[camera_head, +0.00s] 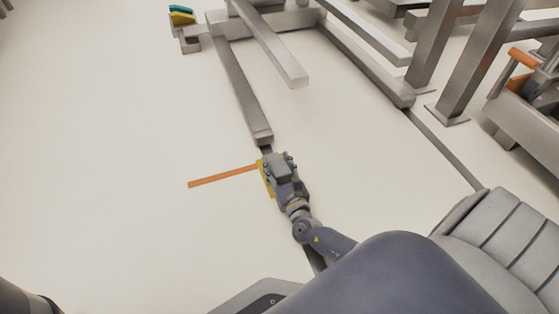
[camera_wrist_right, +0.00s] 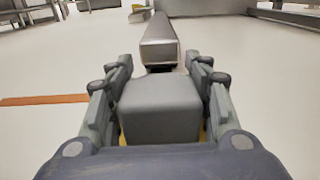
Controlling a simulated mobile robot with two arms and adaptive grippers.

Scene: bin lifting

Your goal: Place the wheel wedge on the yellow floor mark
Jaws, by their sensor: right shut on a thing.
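My right gripper (camera_head: 279,168) is low near the floor at the end of a long grey beam. Its fingers, seen in the right wrist view (camera_wrist_right: 160,88), are closed on both sides of a grey block (camera_wrist_right: 160,108), which I take as part of the wheel wedge. An orange-yellow floor strip (camera_head: 222,177) runs left from the wedge, and also shows in the right wrist view (camera_wrist_right: 45,100). I cannot tell whether the wedge touches the floor. My left gripper is not in view.
The grey beam (camera_head: 240,90) ends just beyond my right gripper. A teal and yellow pair of objects (camera_head: 181,16) sits in a holder at the top left. Metal frames and posts (camera_head: 465,65) stand at the right. The pale floor at the left is clear.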

